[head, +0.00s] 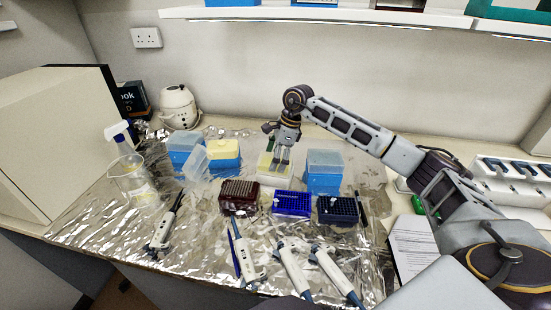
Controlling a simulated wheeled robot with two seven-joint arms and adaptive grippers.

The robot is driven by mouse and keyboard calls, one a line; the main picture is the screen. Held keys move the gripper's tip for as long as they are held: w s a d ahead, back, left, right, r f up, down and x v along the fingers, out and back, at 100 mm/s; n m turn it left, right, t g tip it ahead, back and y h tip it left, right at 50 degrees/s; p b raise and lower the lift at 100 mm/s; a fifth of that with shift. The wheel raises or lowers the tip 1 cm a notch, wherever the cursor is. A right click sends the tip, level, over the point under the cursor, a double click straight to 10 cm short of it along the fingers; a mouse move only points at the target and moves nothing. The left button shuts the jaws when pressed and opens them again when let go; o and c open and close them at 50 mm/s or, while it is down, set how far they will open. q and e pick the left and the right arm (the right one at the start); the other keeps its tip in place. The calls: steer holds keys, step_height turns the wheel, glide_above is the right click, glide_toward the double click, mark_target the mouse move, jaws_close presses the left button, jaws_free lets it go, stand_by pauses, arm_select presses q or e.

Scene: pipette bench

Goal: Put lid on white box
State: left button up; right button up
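A pale whitish-yellow box (264,166) stands near the back middle of the foil-covered bench. My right gripper (279,172) points down over it and hides part of it. Its two fingers look a little apart, but I cannot tell whether they grip anything or touch the box. A translucent lid-like piece (196,163) leans tilted beside the blue boxes on the left. I cannot tell which box it belongs to. My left gripper is not in view.
Blue boxes (324,182) with pale tops flank the middle. Dark red (238,196), blue (291,204) and navy (337,210) tip racks stand in front. Several pipettes (292,268) lie near the front edge. A beaker (133,183) with a spray bottle stands left. A shelf (350,15) overhangs the back.

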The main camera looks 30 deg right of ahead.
steer(key=shift+s+f, duration=0.3)
steer(key=shift+f, duration=0.4)
steer(key=shift+c, duration=0.3)
steer(key=o, duration=0.9)
steer(key=shift+c, duration=0.2)
steer(key=shift+w, duration=0.15)
